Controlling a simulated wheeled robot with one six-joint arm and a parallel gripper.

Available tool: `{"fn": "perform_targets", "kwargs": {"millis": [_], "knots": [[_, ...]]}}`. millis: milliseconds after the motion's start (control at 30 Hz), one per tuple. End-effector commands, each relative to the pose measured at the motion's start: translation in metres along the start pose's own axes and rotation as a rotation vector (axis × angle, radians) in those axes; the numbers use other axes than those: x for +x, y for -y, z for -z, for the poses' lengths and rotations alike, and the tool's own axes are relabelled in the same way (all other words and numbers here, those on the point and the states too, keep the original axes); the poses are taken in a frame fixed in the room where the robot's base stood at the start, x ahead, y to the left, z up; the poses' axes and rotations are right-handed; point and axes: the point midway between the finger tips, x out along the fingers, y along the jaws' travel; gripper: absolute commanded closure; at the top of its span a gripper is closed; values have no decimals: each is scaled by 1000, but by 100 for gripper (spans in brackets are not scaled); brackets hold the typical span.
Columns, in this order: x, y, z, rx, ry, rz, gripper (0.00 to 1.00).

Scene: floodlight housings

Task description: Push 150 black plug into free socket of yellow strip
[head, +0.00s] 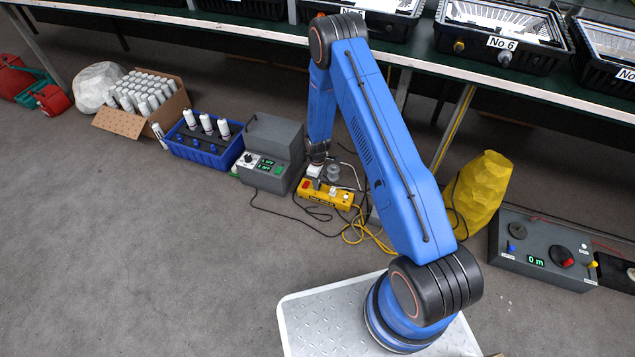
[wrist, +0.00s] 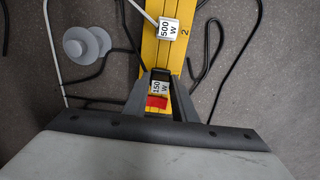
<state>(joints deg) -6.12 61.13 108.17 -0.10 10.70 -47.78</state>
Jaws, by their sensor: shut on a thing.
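The yellow strip (head: 343,202) lies on the floor below my arm, and it also runs up the wrist view (wrist: 150,50). My gripper (wrist: 159,84) is over the strip's near end, by a red switch (wrist: 157,102). Its jaws are shut on the 150 W plug (wrist: 159,88), whose white label shows between the fingers. The plug's underside is hidden, so I cannot tell whether it touches a socket. A white 500 W plug (wrist: 168,29) sits on the strip beside the number 2, farther along. In the head view the gripper is small and partly hidden.
A grey test box (head: 268,160) stands left of the strip. A grey round object (wrist: 86,45) and loose black cables lie beside it. A yellow cable (head: 365,235) trails to the right. A yellow bag (head: 482,195) stands farther right. The floor at left front is clear.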

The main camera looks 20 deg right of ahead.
Motion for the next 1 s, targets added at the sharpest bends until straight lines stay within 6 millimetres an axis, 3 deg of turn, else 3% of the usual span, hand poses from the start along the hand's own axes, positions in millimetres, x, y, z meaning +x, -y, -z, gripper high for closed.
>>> {"fn": "perform_targets", "kwargs": {"millis": [1000], "knots": [[17,0,0,0,0,1,97]]}}
